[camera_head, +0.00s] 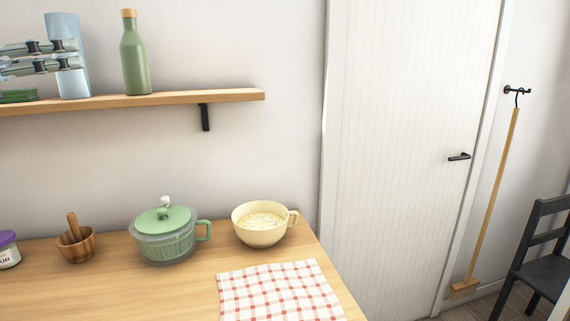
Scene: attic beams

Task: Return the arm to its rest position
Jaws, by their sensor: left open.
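My left gripper (72,55) is at the upper left, its arm coming in from the left edge. Its jaws are open, and they overlap the left and middle part of a light blue cylinder (72,84) that stands upright on the wall shelf. I cannot tell whether the fingers touch the cylinder. My right gripper is out of view.
The wooden shelf (180,97) also holds a green bottle (135,58) and a green item (18,97). On the counter (110,295) are a mortar (76,247), green pot (165,245), cream cup (259,233), purple-lidded jar (8,253) and checked cloth (280,293).

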